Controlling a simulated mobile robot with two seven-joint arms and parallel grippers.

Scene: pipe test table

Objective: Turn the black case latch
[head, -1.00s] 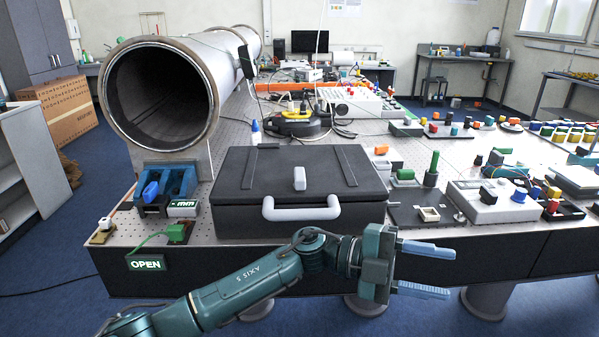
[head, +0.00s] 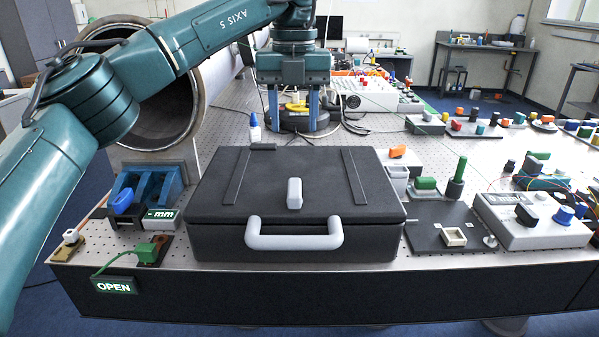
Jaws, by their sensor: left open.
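The black case (head: 330,185) lies closed on the perforated table in the head view. Its latch (head: 294,194), a small light grey upright tab, stands on the lid near the front edge. A grey handle (head: 294,240) is on the case's front. My left gripper (head: 293,128) points downward above and behind the case, with its two blue fingers apart and nothing seen between them. It appears clear of the latch. My right gripper is not in view.
A large pipe (head: 150,120) stands at the back left, partly behind my left arm. A blue clamp block (head: 148,190) and an OPEN sign (head: 114,285) are left of the case. A glue bottle (head: 255,128) stands behind it. Switch boxes (head: 530,215) crowd the right side.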

